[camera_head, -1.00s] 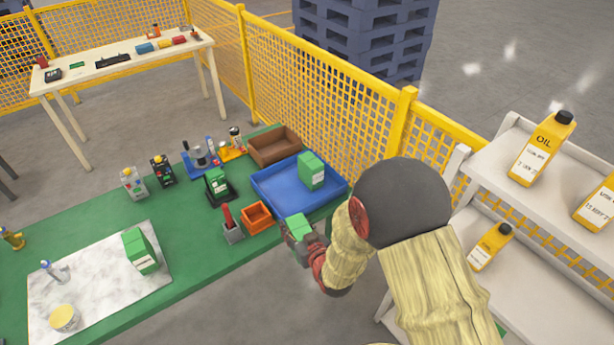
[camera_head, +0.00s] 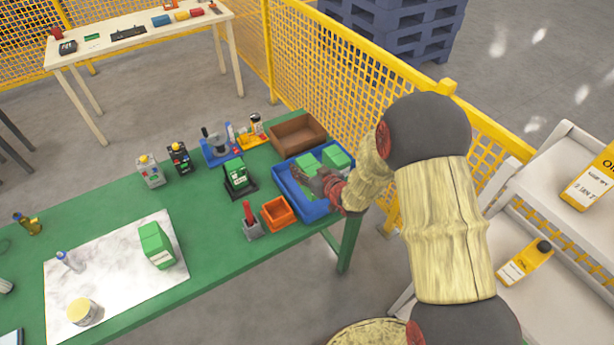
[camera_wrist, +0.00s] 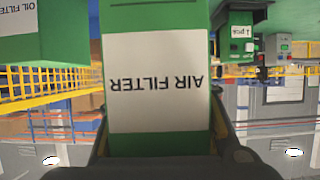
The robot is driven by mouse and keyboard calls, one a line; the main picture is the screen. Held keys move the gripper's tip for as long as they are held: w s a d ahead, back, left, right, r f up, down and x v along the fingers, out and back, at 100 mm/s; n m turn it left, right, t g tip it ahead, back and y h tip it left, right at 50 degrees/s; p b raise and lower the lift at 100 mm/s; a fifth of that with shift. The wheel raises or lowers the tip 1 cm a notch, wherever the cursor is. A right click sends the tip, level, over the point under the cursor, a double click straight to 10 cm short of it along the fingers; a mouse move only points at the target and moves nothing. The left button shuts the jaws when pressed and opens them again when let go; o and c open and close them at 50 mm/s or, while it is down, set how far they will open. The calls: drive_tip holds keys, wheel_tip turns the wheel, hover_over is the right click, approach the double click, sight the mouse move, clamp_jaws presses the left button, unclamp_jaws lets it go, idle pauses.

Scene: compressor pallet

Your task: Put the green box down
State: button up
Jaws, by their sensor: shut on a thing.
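My gripper (camera_head: 315,182) is shut on a green box (camera_head: 307,164) and holds it over the blue tray (camera_head: 318,209). In the wrist view this held box (camera_wrist: 155,80) fills the middle, its white label reading AIR FILTER, upside down. Beside it in the tray is another green box (camera_head: 337,156); in the wrist view a box labelled OIL FILTER (camera_wrist: 45,45) shows at left. My fingers and arm hide part of the tray and the held box's base, so I cannot tell whether it touches the tray floor.
A brown bin (camera_head: 298,134) stands behind the tray. An orange bin (camera_head: 276,213) and a red-handled tool in a grey holder (camera_head: 250,222) are left of it. A third green box (camera_head: 156,245) stands on the marble slab (camera_head: 110,270). Yellow fence (camera_head: 345,85) runs behind.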

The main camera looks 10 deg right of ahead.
drive_tip(key=shift+w+d+f+b, duration=0.3)
drive_tip(key=shift+w+f, duration=0.25)
drive_tip(key=shift+f, duration=0.7)
drive_tip(key=shift+w+d+f+b, duration=0.3)
drive_tip(key=shift+w+f, duration=0.25)
drive_tip(key=shift+f, duration=0.75)
drive_tip(key=shift+w+d+f+b, duration=0.2)
drive_tip(key=shift+w+f+b, duration=0.25)
drive_tip(key=shift+f, duration=0.8)
drive_tip(key=shift+w+f, duration=0.1)
drive_tip(key=shift+f, duration=0.15)
drive_tip(key=o, duration=1.4)
